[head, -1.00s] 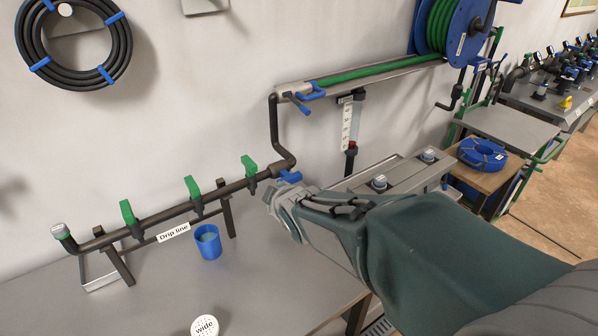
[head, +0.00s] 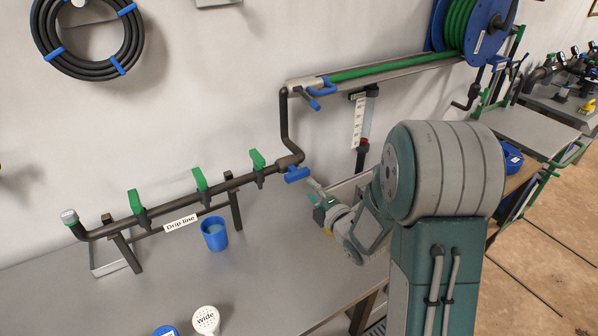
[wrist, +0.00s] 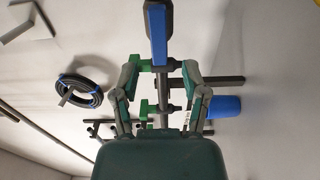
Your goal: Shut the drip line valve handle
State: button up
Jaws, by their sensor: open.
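The drip line (head: 225,187) is a dark pipe on stands with a "Drip line" label. A blue valve handle (head: 297,175) sits at its right end, below the bent riser pipe, and looks roughly in line with the pipe. In the wrist view the blue handle (wrist: 157,30) is close, just beyond and between my fingers. My gripper (wrist: 162,70) is open and empty, its fingers spread either side of the line of the handle. In the head view my gripper (head: 318,192) is just right of the handle; contact cannot be told.
Several green handles (head: 200,179) stand along the pipe. A blue cup (head: 214,234) is below it on the bench (head: 270,265). A white "wide" cap (head: 205,320) lies at the front. Another blue lever (head: 322,87) is on the upper rail. The bench middle is clear.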

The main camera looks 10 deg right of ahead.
aim_at(293, 169)
jog(key=x, duration=0.9)
jog(key=shift+d, duration=0.1)
jog(key=shift+w, duration=0.2)
grip_shut()
